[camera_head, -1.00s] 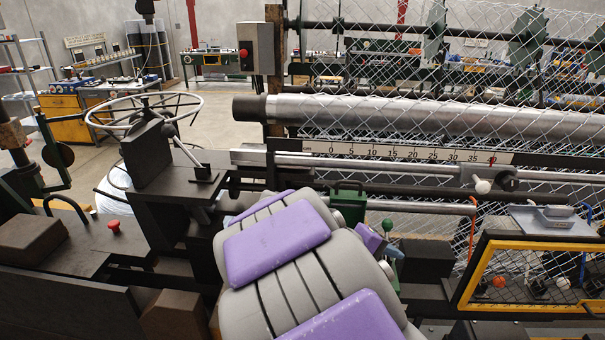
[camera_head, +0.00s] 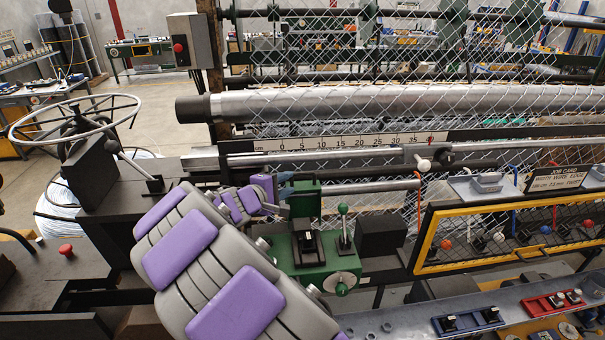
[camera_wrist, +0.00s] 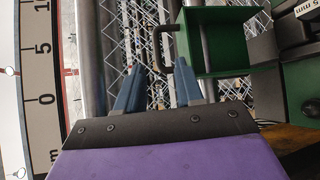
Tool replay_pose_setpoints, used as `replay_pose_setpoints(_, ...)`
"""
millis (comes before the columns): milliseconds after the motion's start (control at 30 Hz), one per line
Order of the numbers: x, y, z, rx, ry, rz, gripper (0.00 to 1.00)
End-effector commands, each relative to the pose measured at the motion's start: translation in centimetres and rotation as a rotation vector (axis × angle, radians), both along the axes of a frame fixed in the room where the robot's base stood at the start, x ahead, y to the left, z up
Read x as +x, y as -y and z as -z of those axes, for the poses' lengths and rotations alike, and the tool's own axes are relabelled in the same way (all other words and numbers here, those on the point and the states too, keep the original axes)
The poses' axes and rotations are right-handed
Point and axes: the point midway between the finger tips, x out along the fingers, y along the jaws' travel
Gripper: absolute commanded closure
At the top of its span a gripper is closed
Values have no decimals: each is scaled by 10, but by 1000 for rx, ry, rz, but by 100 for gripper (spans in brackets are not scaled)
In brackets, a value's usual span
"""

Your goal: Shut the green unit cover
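The green unit (camera_head: 301,271) stands at the machine's front, with its green cover (camera_head: 306,198) raised upright at its back. In the wrist view the cover (camera_wrist: 222,40) is a green box-like plate at upper right, with a dark bent handle (camera_wrist: 157,48) on its left edge. My gripper (camera_head: 287,190) is just left of the cover in the head view. In the wrist view my gripper (camera_wrist: 159,66) has its two blue fingers spread apart and empty. The handle appears just beyond and between the fingertips; I cannot tell the depth gap.
A green-knobbed lever (camera_head: 343,225) stands at the unit's right. A yellow-framed mesh guard (camera_head: 424,243) is farther right. A long steel roller (camera_head: 330,104) and a ruler (camera_head: 340,141) run behind. A blue tray (camera_head: 468,321) and a red tray (camera_head: 553,303) lie at lower right.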

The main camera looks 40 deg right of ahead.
Motion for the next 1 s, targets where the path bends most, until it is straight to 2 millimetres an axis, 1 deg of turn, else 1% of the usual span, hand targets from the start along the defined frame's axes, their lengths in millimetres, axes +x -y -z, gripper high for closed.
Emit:
replay_pose_setpoints(333,20,44,10,-14,1,-2,63)
replay_pose_setpoints(500,26,75,16,-9,2,-1,63)
replay_pose_setpoints(700,30,100,24,-2,0,1,63)
replay_pose_setpoints(833,31,105,25,0,1,0,63)
replay_pose_setpoints(1000,31,96,22,-6,2,0,63)
